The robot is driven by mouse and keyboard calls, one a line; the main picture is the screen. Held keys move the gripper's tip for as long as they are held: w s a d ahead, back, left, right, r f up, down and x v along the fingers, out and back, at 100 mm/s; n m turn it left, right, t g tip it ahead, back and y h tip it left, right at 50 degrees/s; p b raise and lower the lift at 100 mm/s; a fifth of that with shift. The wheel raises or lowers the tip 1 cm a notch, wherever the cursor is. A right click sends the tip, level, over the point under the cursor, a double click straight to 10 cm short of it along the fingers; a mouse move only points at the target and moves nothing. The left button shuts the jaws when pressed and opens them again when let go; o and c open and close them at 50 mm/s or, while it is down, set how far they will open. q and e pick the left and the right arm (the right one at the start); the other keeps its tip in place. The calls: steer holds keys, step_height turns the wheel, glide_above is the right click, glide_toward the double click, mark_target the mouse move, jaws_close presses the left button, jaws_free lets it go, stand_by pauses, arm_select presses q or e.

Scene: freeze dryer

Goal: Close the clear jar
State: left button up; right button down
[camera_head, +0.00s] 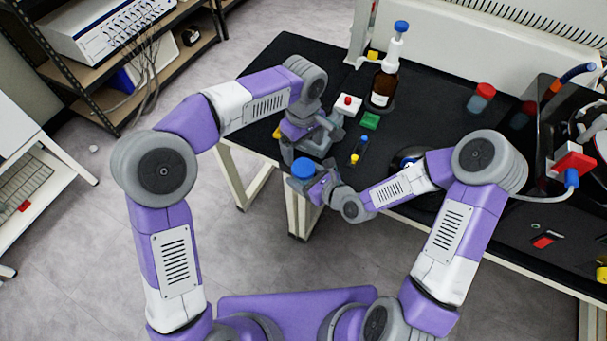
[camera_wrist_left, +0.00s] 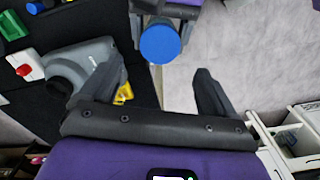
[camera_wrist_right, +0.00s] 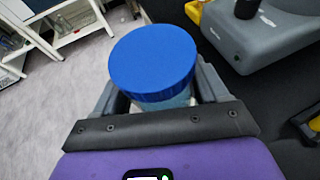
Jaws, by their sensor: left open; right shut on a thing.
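The clear jar (camera_wrist_right: 168,103) is mostly hidden under its wide blue lid (camera_wrist_right: 152,62). The lid sits on top of the jar; I cannot tell how tightly. My right gripper (camera_wrist_right: 160,92) is shut around the jar body, holding it in front of the table's edge. The blue lid (camera_head: 303,168) shows in the head view, beside my right gripper (camera_head: 320,188). My left gripper (camera_head: 303,150) is open and empty, close to the lid on its far side. In the left wrist view the lid (camera_wrist_left: 160,43) lies beyond the gap between the open fingers (camera_wrist_left: 156,82).
A grey device (camera_wrist_left: 82,66) stands on the black table (camera_head: 290,60) close to my left gripper. A brown bottle (camera_head: 381,87), a white box with a red button (camera_head: 347,104) and a green block (camera_head: 370,121) stand behind. Open floor lies left of the table.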

mark_target(304, 167)
arm_select(q)
steer(key=shift+f, duration=4.05)
steer(key=c, duration=1.1)
steer(key=m, duration=0.6)
steer(key=shift+m, duration=0.3)
steer(key=o, duration=1.2)
steer(key=shift+c, duration=0.2)
steer(key=shift+r, duration=0.15)
